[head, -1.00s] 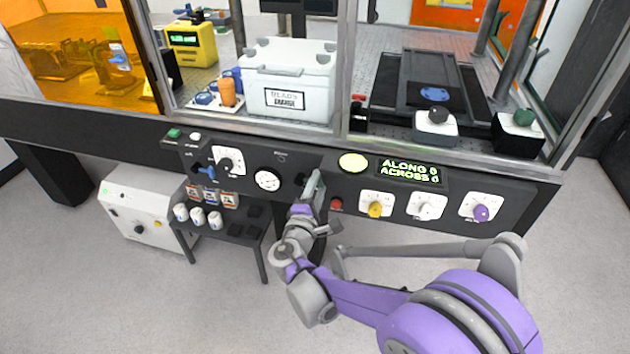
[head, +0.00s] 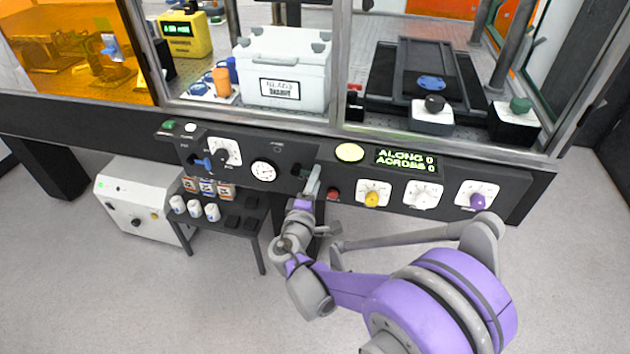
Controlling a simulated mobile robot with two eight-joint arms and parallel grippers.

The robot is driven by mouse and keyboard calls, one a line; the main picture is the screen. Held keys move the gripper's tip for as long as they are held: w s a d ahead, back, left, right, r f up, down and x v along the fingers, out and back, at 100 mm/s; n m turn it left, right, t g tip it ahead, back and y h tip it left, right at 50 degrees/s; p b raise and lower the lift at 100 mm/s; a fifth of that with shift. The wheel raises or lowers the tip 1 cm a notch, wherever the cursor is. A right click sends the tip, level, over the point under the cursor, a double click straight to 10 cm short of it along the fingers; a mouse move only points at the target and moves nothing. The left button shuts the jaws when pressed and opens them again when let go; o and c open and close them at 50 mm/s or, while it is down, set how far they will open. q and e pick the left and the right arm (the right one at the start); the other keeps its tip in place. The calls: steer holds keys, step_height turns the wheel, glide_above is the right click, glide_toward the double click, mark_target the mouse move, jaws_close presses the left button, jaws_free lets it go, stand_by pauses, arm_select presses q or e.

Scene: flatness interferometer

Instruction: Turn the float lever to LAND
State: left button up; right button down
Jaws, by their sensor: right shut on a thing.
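The black front panel (head: 284,151) runs below the glass enclosure and carries the controls. My right gripper (head: 312,180) reaches up to the panel between the round white gauge and the red button. It is shut on what appears to be the float lever. The gripper hides most of that lever, and a dark round part (head: 298,171) shows just left of the fingers. The lettering beside it is too small to read, so I cannot tell which position the lever points to. My left gripper is not in view.
Near my right gripper are the gauge (head: 263,172), the red button (head: 333,194) and the yellow knob (head: 372,199). A blue lever (head: 204,163) sits further left. The display (head: 406,160) reads ALONG 0, ACROSS 0. A low black table (head: 226,225) stands below the panel.

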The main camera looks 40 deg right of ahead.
steer(key=shift+f, duration=0.1)
steer(key=shift+c, duration=1.6)
jaws_free()
steer(key=shift+a, duration=0.1)
steer(key=v, duration=1)
steer(key=shift+s+a+p, duration=0.2)
steer(key=shift+s+p, duration=0.15)
steer(key=shift+p, duration=0.05)
